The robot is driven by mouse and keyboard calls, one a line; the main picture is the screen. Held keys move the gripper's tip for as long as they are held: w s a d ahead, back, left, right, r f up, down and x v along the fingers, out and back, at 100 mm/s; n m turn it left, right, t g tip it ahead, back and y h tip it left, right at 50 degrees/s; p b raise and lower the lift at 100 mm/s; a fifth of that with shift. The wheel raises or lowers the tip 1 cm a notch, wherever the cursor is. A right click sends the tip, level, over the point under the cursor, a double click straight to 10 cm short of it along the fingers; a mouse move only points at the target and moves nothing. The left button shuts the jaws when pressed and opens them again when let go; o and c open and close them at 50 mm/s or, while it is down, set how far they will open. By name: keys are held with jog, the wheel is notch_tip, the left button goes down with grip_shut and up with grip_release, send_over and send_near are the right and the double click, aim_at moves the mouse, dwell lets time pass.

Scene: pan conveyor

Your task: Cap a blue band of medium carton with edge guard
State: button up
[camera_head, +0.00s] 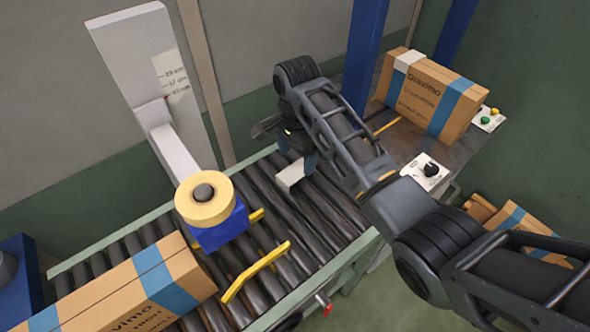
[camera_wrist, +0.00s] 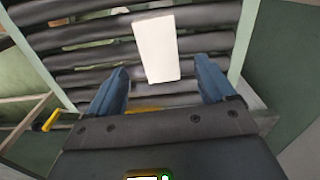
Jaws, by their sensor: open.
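A white edge guard (camera_head: 291,174) lies on the conveyor rollers; in the wrist view it is a pale slab (camera_wrist: 157,48) seen between the fingers. My gripper (camera_head: 303,156) is open just above it, with blue fingers (camera_wrist: 163,70) apart and nothing held. One carton with blue bands (camera_head: 432,95) stands on the table at the back right, a white guard (camera_head: 408,60) over its left band's top edge. Another blue-banded carton (camera_head: 125,290) lies on the conveyor at the lower left. Which carton is medium I cannot tell.
A blue and yellow taping head (camera_head: 207,205) on a white column (camera_head: 150,70) stands over the rollers, beside a yellow guide bar (camera_head: 256,270). Further cartons (camera_head: 515,218) sit low at the right. A control box with a black knob (camera_head: 428,169) is on the table edge.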

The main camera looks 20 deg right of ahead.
aim_at(296, 171)
jog(key=shift+a+f, duration=0.1)
jog(key=shift+f, duration=2.2)
jog(key=shift+s, duration=0.1)
jog(key=c, duration=1.1)
jog(key=shift+r, duration=0.1)
